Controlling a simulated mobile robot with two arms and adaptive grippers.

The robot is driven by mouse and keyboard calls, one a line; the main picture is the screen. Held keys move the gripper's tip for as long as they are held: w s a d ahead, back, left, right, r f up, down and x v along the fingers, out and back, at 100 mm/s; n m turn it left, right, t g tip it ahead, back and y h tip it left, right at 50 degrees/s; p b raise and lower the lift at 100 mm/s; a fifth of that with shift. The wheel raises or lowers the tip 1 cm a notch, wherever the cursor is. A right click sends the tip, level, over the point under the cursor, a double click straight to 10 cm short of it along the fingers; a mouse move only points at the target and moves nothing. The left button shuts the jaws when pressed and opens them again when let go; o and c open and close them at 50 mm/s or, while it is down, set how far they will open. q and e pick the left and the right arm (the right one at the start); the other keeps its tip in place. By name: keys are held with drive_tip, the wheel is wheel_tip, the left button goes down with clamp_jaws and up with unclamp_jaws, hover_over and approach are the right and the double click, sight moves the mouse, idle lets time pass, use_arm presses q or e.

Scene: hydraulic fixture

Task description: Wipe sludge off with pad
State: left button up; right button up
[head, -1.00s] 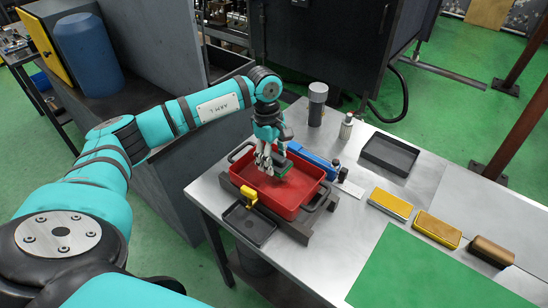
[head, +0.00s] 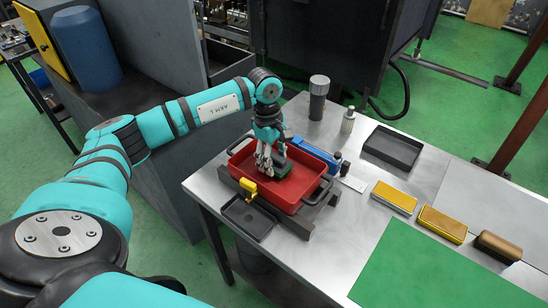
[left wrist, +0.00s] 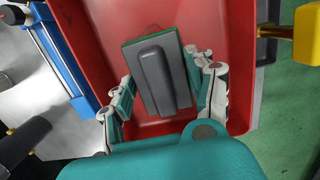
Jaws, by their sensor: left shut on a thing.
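The pad (left wrist: 155,75) is a green-edged block with a dark grey handle. My left gripper (left wrist: 165,72) is shut on it, with a finger along each side. In the head view the gripper (head: 268,160) points down inside the red tray (head: 300,204), and the pad (head: 281,164) shows partly behind its fingers. The pad is at or just above the tray floor; I cannot tell whether it touches. A faint dark mark (left wrist: 152,29) shows on the tray floor at the pad's far edge; I cannot tell if it is sludge. My right gripper is out of view.
A yellow clamp (head: 249,187) is at the tray's near side, by a small black tray (head: 246,218). A blue fixture (head: 318,154) lies behind. A grey cylinder (head: 319,97), a dark tray (head: 392,149) and several blocks (head: 394,197) stand on the metal table.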

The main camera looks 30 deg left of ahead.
sight(284, 167)
use_arm(q)
drive_tip(key=shift+f+b, duration=0.85)
drive_tip(key=shift+f, duration=0.15)
drive_tip(key=shift+d, duration=0.15)
drive_tip(key=shift+s+d+r, duration=0.1)
drive_tip(key=shift+d, duration=0.7)
drive_tip(key=shift+s+d+r, duration=0.1)
drive_tip(key=shift+d, duration=0.7)
drive_tip(key=shift+f+b, duration=0.25)
drive_tip(key=shift+b, duration=0.05)
drive_tip(key=shift+w+a+f+b, duration=0.15)
drive_tip(key=shift+a+b, duration=0.45)
drive_tip(key=shift+a, duration=1.15)
